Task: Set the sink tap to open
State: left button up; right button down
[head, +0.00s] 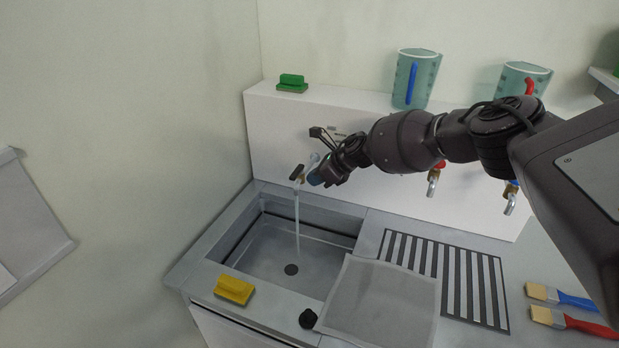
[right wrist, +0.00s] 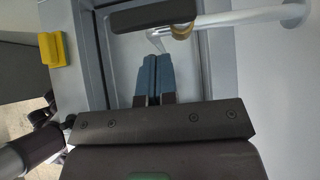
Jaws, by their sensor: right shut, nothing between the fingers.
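In the right wrist view the handle (right wrist: 152,14) and the tap's pipe (right wrist: 245,17) cross the top of the picture. My left gripper does not show.
The sink basin (head: 262,250) lies below, with a yellow sponge (head: 234,290) and a black knob (head: 308,318) on its front rim. A grey cloth (head: 380,303) covers part of the drainer (head: 470,275).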

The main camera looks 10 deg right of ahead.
jog(key=v, duration=0.6)
dwell(0.3)
jog(key=shift+f, duration=0.1)
